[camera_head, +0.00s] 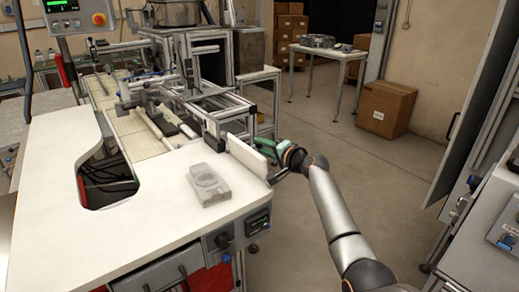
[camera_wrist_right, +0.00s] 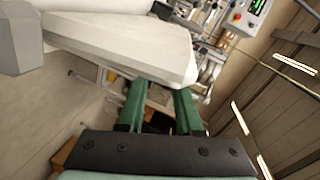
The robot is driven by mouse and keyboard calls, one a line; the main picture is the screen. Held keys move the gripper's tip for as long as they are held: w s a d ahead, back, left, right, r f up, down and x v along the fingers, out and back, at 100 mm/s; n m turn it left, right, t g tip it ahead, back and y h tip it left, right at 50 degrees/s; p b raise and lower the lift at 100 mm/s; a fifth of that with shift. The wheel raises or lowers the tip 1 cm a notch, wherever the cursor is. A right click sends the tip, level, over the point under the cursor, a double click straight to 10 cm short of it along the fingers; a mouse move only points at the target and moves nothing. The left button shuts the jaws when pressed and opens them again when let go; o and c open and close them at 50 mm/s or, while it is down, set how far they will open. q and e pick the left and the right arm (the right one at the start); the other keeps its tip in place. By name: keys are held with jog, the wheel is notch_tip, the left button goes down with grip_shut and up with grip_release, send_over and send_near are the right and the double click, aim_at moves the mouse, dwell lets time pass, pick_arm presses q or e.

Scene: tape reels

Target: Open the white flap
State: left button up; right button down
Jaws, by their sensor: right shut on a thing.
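The white flap (camera_head: 246,157) is a pale panel at the right edge of the white worktable (camera_head: 130,215), standing up at an angle in the head view. My right gripper (camera_head: 270,156), with green fingers, is at the flap's right side. In the right wrist view, a white slab (camera_wrist_right: 125,42), which looks like the flap, reaches the tips of the green fingers of the right gripper (camera_wrist_right: 162,88). The fingers are shut on it, with the contact partly hidden. My left gripper is not in view.
A light grey block with a round recess (camera_head: 208,184) lies on the worktable near the flap. A metal conveyor frame (camera_head: 190,100) stands behind. A cardboard box (camera_head: 385,108) sits on the floor at the back right. Grey cabinet equipment (camera_head: 490,225) is at right.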

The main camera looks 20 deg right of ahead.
jog(key=shift+w+d+f+m, duration=0.1)
jog(key=shift+d+f+m, duration=0.1)
jog(key=shift+d+m, duration=0.25)
jog(key=shift+a, duration=0.1)
jog(key=c, duration=0.6)
grip_release()
jog(key=shift+f, duration=0.1)
jog(key=p+v, duration=0.1)
jog(key=v, duration=1.1)
